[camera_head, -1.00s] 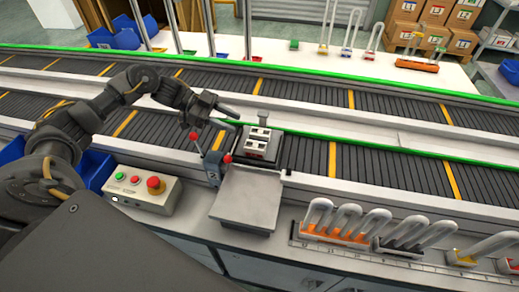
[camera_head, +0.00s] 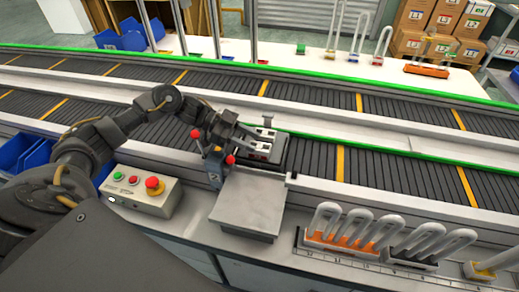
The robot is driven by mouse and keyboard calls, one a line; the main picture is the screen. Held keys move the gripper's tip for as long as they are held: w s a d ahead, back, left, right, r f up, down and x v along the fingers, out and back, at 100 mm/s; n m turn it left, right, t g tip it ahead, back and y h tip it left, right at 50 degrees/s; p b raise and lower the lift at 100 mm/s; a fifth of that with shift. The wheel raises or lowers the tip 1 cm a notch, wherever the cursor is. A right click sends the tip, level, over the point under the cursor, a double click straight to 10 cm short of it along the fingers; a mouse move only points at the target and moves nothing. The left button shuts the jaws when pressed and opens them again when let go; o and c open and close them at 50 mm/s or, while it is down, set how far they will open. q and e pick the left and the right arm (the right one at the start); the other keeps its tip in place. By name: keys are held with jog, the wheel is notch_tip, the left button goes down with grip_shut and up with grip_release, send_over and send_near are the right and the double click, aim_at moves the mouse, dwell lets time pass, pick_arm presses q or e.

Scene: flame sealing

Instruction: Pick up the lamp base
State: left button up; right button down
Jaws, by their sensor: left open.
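A small white piece with red and dark marks, which seems to be the lamp base (camera_head: 262,148), sits on a dark square carrier (camera_head: 280,152) at the near conveyor's edge. My left gripper (camera_head: 248,138) is open at the left side of this piece, with its fingers reaching toward it. The gripper partly hides the piece, and I cannot tell whether they touch. My right gripper is not in view.
A stand with red knobs (camera_head: 214,166) is just below my left gripper, beside a bare grey plate (camera_head: 249,203). A control box with buttons (camera_head: 139,192) is to the left. Racks of U-shaped glass tubes (camera_head: 345,230) stand at the lower right.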

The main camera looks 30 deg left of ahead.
aim_at(259, 146)
pick_arm(q)
jog(key=shift+w+d+f, duration=0.15)
jog(key=shift+d+f, duration=0.05)
jog(key=shift+d, duration=0.2)
jog(key=shift+d+f+p, duration=0.15)
jog(key=shift+d+p, duration=0.15)
jog(key=p+x, duration=0.1)
jog(key=x, duration=0.2)
jog(key=shift+w+d+f, duration=0.1)
jog(key=shift+d+f, duration=0.1)
jog(key=shift+f, duration=0.1)
jog(key=shift+w+d+f, duration=0.1)
jog(key=shift+d+f, duration=0.15)
jog(key=shift+d, duration=0.1)
jog(key=c, duration=0.6)
jog(key=shift+c, duration=0.2)
